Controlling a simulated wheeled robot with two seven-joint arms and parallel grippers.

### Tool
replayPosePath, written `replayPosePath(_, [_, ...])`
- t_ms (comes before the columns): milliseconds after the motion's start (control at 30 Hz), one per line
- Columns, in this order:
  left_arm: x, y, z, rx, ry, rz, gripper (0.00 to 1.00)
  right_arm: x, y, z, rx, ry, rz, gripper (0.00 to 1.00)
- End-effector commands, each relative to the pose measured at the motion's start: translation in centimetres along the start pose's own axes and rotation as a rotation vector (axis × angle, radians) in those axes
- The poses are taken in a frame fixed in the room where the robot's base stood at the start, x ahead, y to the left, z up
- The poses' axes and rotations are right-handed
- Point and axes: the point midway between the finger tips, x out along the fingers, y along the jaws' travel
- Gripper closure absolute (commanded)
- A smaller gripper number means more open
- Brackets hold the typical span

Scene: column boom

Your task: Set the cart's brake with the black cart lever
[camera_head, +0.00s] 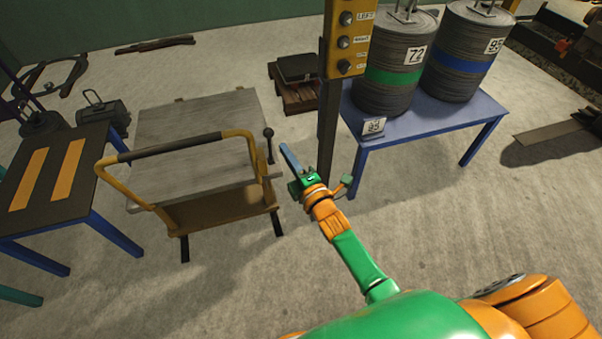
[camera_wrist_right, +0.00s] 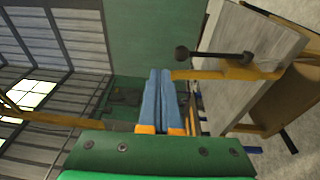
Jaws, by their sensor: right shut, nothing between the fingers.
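The cart (camera_head: 190,125) stands left of centre in the head view, with a grey slatted deck and a yellow push handle (camera_head: 240,134) with a dark grip. The black cart lever (camera_head: 269,143) has a round knob and stands up at the deck's right side. In the right wrist view the lever (camera_wrist_right: 215,55) lies across the picture above and right of the fingers. My right gripper (camera_head: 287,155) is shut and empty, its blue fingers just right of the lever and apart from it. The fingers also show in the wrist view (camera_wrist_right: 161,98). My left gripper is out of view.
A yellow control post (camera_head: 328,120) stands close right of my right gripper. A blue table (camera_head: 425,120) with two drums (camera_head: 388,70) is behind it. A dark table (camera_head: 55,180) with orange stripes stands left of the cart. The floor in front is clear.

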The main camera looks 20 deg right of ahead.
Motion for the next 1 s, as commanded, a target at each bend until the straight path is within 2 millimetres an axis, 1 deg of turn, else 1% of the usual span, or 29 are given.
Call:
replayPosePath(33, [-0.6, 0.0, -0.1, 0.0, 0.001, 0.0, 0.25, -1.0, 0.4, 0.0, 0.0, 0.0, -0.003, 1.0])
replayPosePath(200, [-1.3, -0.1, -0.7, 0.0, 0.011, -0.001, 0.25, -4.2, 1.0, 0.0, -0.001, 0.0, -0.004, 1.0])
replayPosePath(300, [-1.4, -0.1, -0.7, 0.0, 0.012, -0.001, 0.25, -5.6, 1.2, 0.0, -0.001, 0.0, -0.004, 1.0])
replayPosePath(400, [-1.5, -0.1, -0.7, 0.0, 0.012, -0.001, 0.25, -6.4, 1.4, 0.0, -0.002, 0.0, -0.004, 1.0])
replayPosePath(500, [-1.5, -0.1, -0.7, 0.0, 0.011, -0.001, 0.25, -6.8, 1.4, 0.0, -0.001, 0.0, -0.003, 1.0])
replayPosePath(900, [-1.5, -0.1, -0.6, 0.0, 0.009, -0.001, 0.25, -6.7, 1.3, 0.0, 0.0, 0.0, -0.005, 1.0])
replayPosePath(967, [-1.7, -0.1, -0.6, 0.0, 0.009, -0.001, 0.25, -6.9, 0.6, 0.0, 0.027, -0.002, -0.033, 1.0])
replayPosePath(1000, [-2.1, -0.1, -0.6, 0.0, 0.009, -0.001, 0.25, -7.2, -0.7, 0.0, 0.076, -0.006, -0.081, 1.0])
